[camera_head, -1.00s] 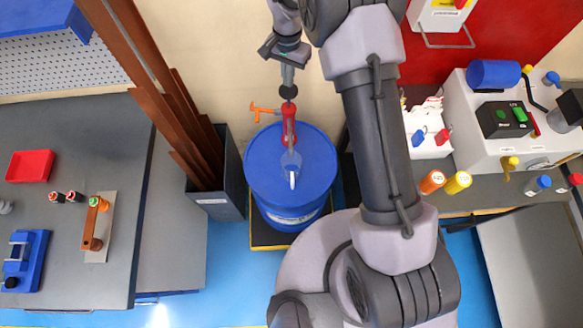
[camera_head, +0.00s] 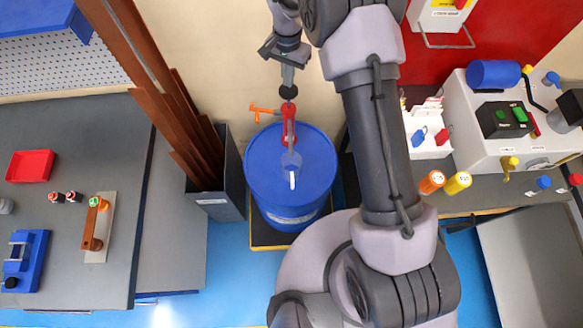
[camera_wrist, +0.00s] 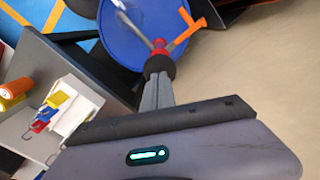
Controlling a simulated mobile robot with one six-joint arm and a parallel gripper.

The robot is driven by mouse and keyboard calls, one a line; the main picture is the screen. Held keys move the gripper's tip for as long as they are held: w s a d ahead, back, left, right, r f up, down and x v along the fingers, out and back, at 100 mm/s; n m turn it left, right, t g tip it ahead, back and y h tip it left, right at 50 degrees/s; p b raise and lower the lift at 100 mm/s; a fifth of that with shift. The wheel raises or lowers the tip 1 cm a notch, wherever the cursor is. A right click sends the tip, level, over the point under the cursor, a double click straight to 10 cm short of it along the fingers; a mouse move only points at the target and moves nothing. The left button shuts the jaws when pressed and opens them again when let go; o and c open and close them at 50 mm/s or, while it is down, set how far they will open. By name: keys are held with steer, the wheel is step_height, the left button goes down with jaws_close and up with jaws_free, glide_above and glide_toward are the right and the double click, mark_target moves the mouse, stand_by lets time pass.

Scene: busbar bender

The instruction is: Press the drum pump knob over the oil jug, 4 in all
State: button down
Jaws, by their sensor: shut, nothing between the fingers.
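The drum pump is red with an orange side handle (camera_head: 262,109) and stands on the blue drum (camera_head: 262,190). Its black knob (camera_head: 288,91) is at the top; in the wrist view the knob (camera_wrist: 160,64) is right at my fingertips. My gripper (camera_head: 288,84) is shut and empty, pointing down with its tips at the knob, seemingly touching it. A clear jug (camera_head: 291,160) with a pale handle shows over the drum top, below the pump in the picture. The oil level inside it cannot be made out.
A grey bin (camera_head: 228,185) with tall brown bars stands left of the drum. A grey workbench (camera_head: 60,235) lies further left. A white machine (camera_head: 475,125) and orange and yellow cylinders stand right of my arm. Blue floor is open at the lower left.

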mark_target(289, 93)
steer(key=shift+f, duration=0.2)
stand_by(0.4)
steer(key=shift+f+b, duration=2.55)
steer(key=shift+f, duration=0.85)
steer(key=shift+r, duration=0.1)
steer(key=shift+r+p, duration=1.95)
steer(key=shift+r, duration=1.55)
steer(key=shift+f, duration=0.2)
steer(key=shift+f+b, duration=2.5)
steer(key=shift+f, duration=0.95)
steer(key=shift+r, duration=0.15)
